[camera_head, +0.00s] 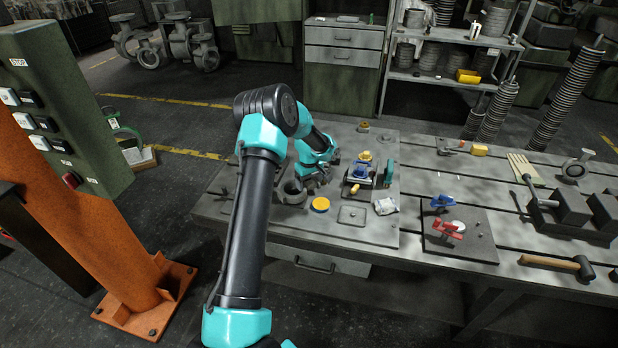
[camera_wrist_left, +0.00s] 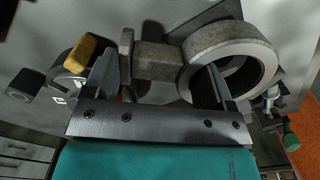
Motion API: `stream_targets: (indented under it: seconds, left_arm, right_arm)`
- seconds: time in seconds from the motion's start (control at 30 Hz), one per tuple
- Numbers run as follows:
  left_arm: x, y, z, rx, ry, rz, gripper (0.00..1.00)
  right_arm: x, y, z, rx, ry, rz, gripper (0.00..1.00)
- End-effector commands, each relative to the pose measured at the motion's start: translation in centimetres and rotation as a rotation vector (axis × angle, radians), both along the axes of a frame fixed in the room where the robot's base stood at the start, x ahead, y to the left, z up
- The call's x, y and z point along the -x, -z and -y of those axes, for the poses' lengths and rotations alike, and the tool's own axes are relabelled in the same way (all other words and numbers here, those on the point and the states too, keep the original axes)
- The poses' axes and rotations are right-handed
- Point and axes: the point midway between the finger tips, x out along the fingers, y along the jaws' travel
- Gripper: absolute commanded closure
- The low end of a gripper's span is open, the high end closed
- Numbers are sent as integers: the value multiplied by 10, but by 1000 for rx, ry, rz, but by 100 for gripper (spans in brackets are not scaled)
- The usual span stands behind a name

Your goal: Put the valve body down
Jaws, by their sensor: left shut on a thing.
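The valve body (camera_wrist_left: 155,60) is a grey metal casting with a thick round ring (camera_wrist_left: 240,58) and a narrower flanged neck. In the head view its dark ring (camera_head: 293,191) shows above the left part of the workbench, beside my gripper. My left gripper (camera_head: 314,184) is shut on the valve body. In the left wrist view one finger of the gripper (camera_wrist_left: 160,85) is by the flanged end and the other reaches into the ring's opening. Whether the casting touches the bench top is hard to tell. My right gripper is not in view.
A yellow disc (camera_head: 320,204), a small blue-and-yellow fixture (camera_head: 360,176), a flat plate (camera_head: 352,215) and a crumpled packet (camera_head: 386,206) lie close to the gripper. A dark board (camera_head: 470,250) with red and blue clamps is further right. A hammer (camera_head: 560,263) lies beyond it.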

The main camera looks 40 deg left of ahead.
Motion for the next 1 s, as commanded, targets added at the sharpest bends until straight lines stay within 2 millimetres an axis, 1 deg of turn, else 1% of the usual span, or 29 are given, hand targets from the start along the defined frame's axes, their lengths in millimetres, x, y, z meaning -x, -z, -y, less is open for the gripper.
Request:
stream_targets:
  seconds: [0.3,1.0]
  left_arm:
    - [-1,13,-1,-2,1,3,96]
    - [-1,16,-1,-2,1,3,96]
  right_arm:
    - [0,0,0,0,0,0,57]
    - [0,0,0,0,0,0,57]
